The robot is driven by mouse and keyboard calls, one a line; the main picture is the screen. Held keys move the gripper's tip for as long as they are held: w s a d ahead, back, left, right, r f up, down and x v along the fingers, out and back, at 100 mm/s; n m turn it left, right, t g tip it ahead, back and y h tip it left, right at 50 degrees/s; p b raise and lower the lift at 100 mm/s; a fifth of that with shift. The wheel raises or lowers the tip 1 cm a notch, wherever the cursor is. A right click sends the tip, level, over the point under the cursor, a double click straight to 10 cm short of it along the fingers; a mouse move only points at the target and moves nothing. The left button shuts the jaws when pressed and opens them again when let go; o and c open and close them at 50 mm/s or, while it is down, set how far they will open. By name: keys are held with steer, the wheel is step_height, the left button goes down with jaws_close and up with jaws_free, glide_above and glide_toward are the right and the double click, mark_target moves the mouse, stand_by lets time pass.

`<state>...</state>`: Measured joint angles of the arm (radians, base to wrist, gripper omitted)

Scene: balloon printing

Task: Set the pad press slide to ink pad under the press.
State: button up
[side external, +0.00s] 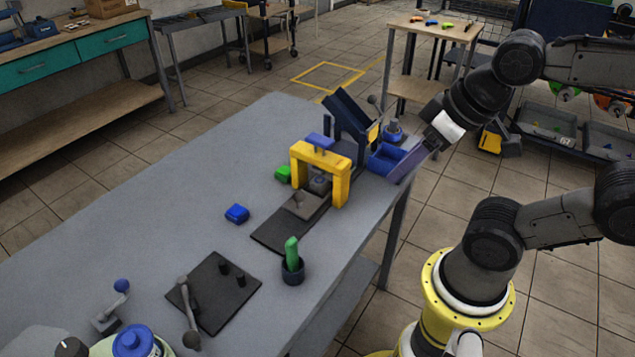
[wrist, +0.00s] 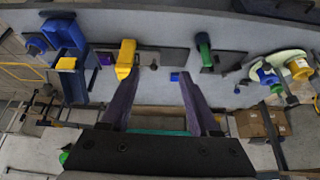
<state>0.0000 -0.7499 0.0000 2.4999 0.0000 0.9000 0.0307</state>
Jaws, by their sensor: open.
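The pad press is a yellow arch (side external: 345,185) with a blue top handle (side external: 320,141), standing on the grey table. A dark slide rail (side external: 268,236) runs out of its front. A grey slide carriage with a small knob (side external: 298,199) sits on the rail, just in front of the arch. A grey part under the arch is mostly hidden, and I cannot tell what it is. The yellow press also shows in the wrist view (wrist: 125,58), with the knob (wrist: 153,67) right of it.
A blue machine (side external: 350,120) with a tilted dark panel stands behind the press, close to my gripper. A green-handled tool in a dark cup (side external: 292,270) stands near the rail's front end. A blue block (side external: 237,214) lies left. The table's far left is clear.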

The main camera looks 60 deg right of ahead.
steer(key=shift+m, duration=0.4)
steer(key=shift+c, duration=1.2)
steer(key=shift+w+d+r+m, duration=0.1)
steer(key=shift+d+r+m, duration=0.1)
steer(key=shift+m, duration=0.4)
steer(key=shift+c, duration=1.2)
steer(key=w+r+m, duration=0.1)
steer(key=m, duration=0.2)
steer(key=shift+w+d+r+h, duration=0.3)
steer(key=shift+w+d+r, duration=0.05)
steer(key=shift+w+r, duration=0.05)
jaws_close()
steer(key=w+d+m+g+h, duration=0.2)
steer(key=w+m, duration=0.7)
steer(key=w, duration=0.3)
steer(key=w+a+f+m+g+h, duration=0.1)
steer(key=w+a+f+g, duration=0.1)
steer(key=w+f, duration=0.7)
step_height(320, 180, down, 4)
steer(key=shift+w+a+r+g, duration=0.25)
steer(key=shift+w+a+g, duration=0.05)
steer(key=shift+g, duration=0.2)
